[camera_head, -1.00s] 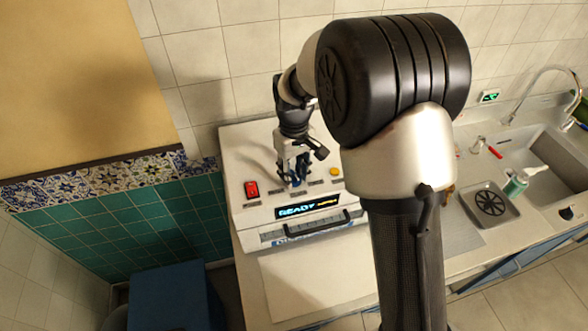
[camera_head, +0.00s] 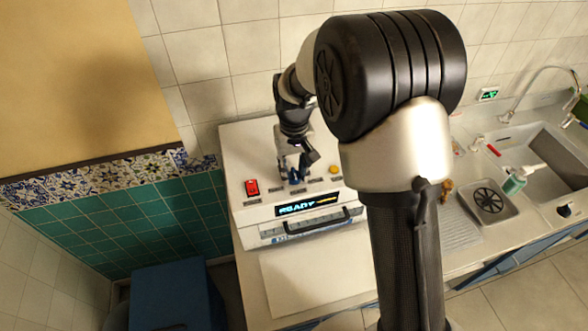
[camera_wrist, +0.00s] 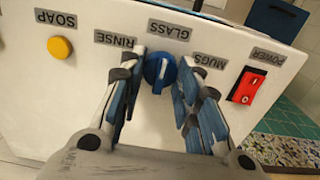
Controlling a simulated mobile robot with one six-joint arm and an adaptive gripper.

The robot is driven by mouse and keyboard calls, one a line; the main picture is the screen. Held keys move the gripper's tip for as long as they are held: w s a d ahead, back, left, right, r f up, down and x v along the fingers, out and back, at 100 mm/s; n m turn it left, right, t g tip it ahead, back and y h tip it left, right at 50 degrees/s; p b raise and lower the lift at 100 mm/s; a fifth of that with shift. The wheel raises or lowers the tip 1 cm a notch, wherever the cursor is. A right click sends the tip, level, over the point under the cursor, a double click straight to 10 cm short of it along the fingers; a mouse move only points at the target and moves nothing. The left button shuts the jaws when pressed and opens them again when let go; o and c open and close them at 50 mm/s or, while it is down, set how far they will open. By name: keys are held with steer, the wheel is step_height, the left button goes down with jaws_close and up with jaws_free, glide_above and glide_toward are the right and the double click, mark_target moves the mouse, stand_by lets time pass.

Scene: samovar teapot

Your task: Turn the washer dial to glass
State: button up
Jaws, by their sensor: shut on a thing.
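The white washer (camera_head: 243,150) stands on the counter against the tiled wall, its display lit with READY. Its blue dial (camera_wrist: 160,72) sits between the labels RINSE (camera_wrist: 115,40) and MUGS (camera_wrist: 208,60), below the label GLASS (camera_wrist: 169,30). The dial's white mark runs nearly upright in the wrist view, its upper end roughly towards GLASS. My gripper (camera_wrist: 160,78) is shut on the dial, one finger on each side. In the head view my gripper (camera_head: 293,175) is over the panel and partly hides the dial.
A red power switch (camera_wrist: 247,86) and a yellow soap button (camera_wrist: 60,47) flank the dial on the panel. A sink (camera_head: 545,165), a faucet (camera_head: 540,80) and a soap bottle (camera_head: 515,184) are at the right. A blue cabinet (camera_head: 170,295) stands lower left.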

mark_target(294, 171)
steer(key=o, duration=1.1)
steer(key=shift+r, duration=0.1)
step_height(294, 171, up, 12)
steer(key=shift+f, duration=0.1)
